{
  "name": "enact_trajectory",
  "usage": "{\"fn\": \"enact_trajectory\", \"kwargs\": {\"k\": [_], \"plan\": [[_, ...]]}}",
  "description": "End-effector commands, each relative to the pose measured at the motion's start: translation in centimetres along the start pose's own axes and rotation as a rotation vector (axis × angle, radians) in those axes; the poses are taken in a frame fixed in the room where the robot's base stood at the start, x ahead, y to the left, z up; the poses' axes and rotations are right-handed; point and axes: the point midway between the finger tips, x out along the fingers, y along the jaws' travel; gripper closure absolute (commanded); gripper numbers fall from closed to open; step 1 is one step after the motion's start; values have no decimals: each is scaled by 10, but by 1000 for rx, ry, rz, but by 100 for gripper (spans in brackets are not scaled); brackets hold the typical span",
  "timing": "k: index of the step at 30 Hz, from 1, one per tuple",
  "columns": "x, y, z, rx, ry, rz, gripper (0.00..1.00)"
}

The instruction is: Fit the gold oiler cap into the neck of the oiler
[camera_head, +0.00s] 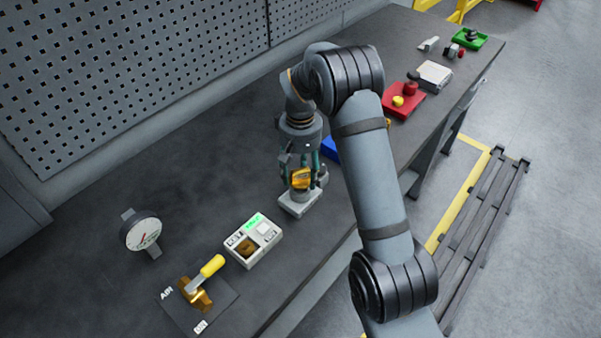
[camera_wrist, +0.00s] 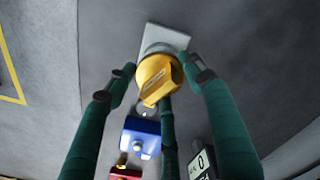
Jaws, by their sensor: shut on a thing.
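The gold oiler cap (camera_head: 301,179) is between the green fingers of my gripper (camera_head: 303,172), which is shut on it. In the wrist view the cap (camera_wrist: 158,80) shows a raised grip bar, with the fingertips (camera_wrist: 155,72) around it. The oiler (camera_head: 298,204) is on a pale grey block on the bench, directly below the cap. In the wrist view its pale base (camera_wrist: 165,36) shows behind the cap. The cap and fingers hide the neck, so I cannot tell whether the cap is in it or just above it.
A box with a green display (camera_head: 253,240), a yellow-handled valve (camera_head: 199,284) and a gauge (camera_head: 142,231) stand at the front left. A blue object (camera_head: 330,149) is behind my gripper. A red tray (camera_head: 397,104) lies farther back.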

Motion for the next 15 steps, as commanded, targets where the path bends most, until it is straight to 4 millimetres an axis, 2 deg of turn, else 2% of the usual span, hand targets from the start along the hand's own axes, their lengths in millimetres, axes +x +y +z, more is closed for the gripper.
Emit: {"fn": "enact_trajectory", "kwargs": {"k": [15], "plan": [[3, 0, 0, 0, 1, 0, 80]]}}
